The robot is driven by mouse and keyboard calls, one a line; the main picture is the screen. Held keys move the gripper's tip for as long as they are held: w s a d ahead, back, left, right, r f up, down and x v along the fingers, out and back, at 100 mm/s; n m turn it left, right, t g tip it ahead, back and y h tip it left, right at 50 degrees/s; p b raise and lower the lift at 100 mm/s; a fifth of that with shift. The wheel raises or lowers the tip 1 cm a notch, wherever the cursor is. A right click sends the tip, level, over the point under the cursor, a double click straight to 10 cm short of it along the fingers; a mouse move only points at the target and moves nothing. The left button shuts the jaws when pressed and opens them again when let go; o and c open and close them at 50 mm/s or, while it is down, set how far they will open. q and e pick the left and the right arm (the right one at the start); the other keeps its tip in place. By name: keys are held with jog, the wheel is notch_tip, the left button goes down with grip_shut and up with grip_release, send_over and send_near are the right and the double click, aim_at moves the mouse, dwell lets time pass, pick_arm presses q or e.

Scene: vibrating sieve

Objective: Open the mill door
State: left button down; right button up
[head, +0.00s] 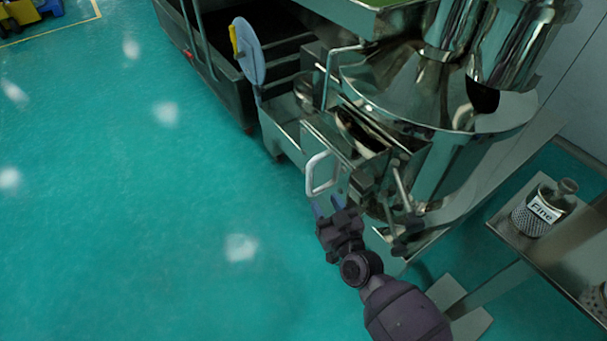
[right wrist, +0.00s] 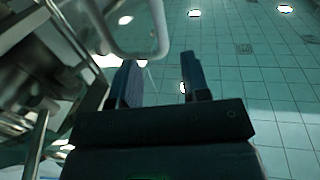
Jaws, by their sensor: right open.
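The mill (head: 430,90) is a shiny steel machine at the upper right of the head view. Its door (head: 328,140) is a steel panel at the front of a box-like outlet, with a pale loop handle (head: 318,174). My right gripper (head: 326,208) is open and empty, just below the handle in the head view. In the right wrist view the handle (right wrist: 160,35) is ahead of the open fingers (right wrist: 157,82), to the upper left. It is not between the fingertips; I cannot tell whether a finger touches it. My left gripper is not in view.
A dark open cart (head: 225,75) stands behind the machine's left side, by a round grey disc (head: 249,50). A jar labelled "Fine" (head: 540,210) sits on a steel stand at the right.

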aim_at(311, 179)
jog(key=b+x, duration=0.1)
jog(key=x, duration=0.7)
jog(key=shift+w+a+f+b, duration=0.1)
jog(key=shift+w+f+b, duration=0.1)
jog(key=shift+b, duration=0.15)
jog(key=shift+x, duration=0.8)
jog(key=shift+r, duration=0.15)
grip_shut()
